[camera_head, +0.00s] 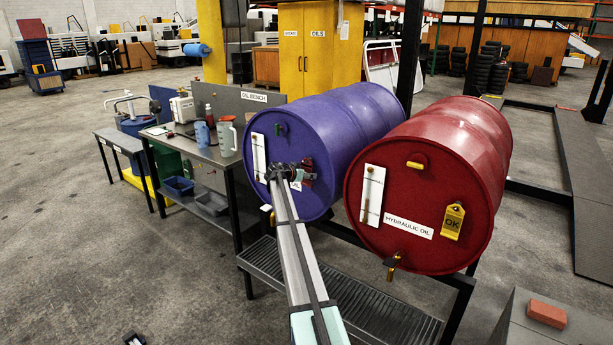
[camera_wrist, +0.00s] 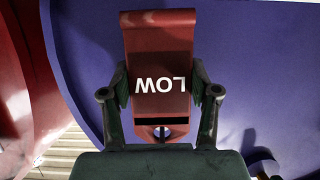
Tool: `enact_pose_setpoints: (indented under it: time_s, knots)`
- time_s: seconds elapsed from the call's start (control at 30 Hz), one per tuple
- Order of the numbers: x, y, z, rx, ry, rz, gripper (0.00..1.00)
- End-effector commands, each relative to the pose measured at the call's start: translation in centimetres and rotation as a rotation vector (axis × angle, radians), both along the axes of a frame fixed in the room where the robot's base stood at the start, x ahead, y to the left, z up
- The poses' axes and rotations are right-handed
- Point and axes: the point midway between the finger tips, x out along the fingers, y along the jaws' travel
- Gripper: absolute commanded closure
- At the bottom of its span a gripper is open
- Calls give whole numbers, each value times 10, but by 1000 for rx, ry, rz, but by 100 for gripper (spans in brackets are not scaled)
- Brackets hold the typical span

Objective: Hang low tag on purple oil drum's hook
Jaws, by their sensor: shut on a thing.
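The red tag with white LOW lettering (camera_wrist: 160,50) is held between the two fingers of my gripper (camera_wrist: 160,88). The lettering reads upside down in the wrist view, and a hole shows at the tag's lower end there. In the head view my gripper (camera_head: 288,170) is in front of the lower right part of the purple drum's face (camera_head: 330,120), with a bit of red tag (camera_head: 308,174) beside it. The purple drum (camera_wrist: 90,60) fills the background of the wrist view. Its hook is not visible; my gripper and the tag cover part of the face.
A red drum (camera_head: 450,150) lies close at the right, with a yellow OK tag (camera_head: 453,220) hanging on its face. A grated shelf (camera_head: 370,310) is below the drums. A bench (camera_head: 190,150) with jugs stands at the left. An orange block (camera_head: 546,313) lies at the lower right.

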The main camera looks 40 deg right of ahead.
Motion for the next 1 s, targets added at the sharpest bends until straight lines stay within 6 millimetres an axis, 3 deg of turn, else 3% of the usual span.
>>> enact_pose_setpoints:
  time_s: [0.17,0.2,0.27,0.67,0.83,1.0]
  knots:
    - [0,0,0,0,0,0,73]
    - [0,0,0,0,0,0,29]
    - [0,0,0,0,0,0,10]
    - [-1,3,1,0,0,0,10]
    - [-6,18,8,-1,-1,2,10]
    - [-15,47,20,-1,-1,2,10]
